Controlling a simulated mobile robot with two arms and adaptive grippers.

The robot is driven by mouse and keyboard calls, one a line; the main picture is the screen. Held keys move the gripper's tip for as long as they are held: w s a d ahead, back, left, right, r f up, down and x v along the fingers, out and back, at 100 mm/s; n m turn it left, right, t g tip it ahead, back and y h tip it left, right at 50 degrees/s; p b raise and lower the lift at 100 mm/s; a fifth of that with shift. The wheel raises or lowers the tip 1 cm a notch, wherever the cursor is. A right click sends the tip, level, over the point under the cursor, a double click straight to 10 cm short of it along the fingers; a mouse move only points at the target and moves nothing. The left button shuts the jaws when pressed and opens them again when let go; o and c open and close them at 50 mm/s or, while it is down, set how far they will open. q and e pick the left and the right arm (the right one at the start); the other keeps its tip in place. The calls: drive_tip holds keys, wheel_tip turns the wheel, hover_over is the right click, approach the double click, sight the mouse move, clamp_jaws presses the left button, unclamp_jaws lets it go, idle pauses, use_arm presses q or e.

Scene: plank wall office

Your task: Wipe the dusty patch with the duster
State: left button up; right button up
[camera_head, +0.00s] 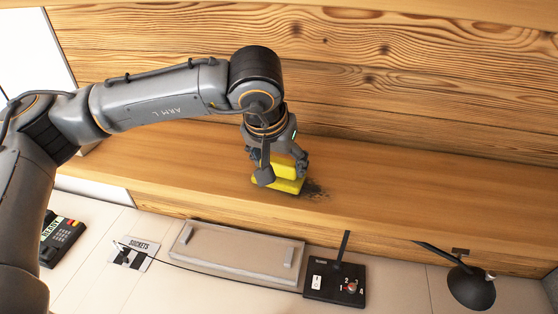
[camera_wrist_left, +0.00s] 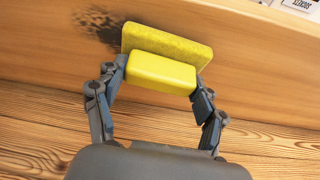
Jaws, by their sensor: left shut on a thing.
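My left gripper (camera_head: 278,176) is shut on the yellow duster (camera_head: 289,185), over the wooden shelf (camera_head: 400,202). The duster also shows in the left wrist view (camera_wrist_left: 162,72), with its block between the two fingers and its wider pad beyond. The dusty patch (camera_head: 315,190) is a dark smudge on the shelf, just right of the duster. In the left wrist view the patch (camera_wrist_left: 100,24) shows at the duster's upper left, and the duster may hide part of it. I cannot tell whether the pad touches the wood. My right gripper is not in view.
Below the shelf is a pale desk (camera_head: 95,222) with a phone-like device (camera_head: 62,238), a sockets card (camera_head: 131,254), a grey tray (camera_head: 238,252), a black switch box (camera_head: 334,283) and a black lamp (camera_head: 470,287). A plank wall (camera_head: 400,60) stands behind. The shelf's right side is clear.

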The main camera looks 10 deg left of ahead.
use_arm(q)
drive_tip(key=shift+f+b, duration=0.4)
drive_tip(key=shift+f, duration=0.05)
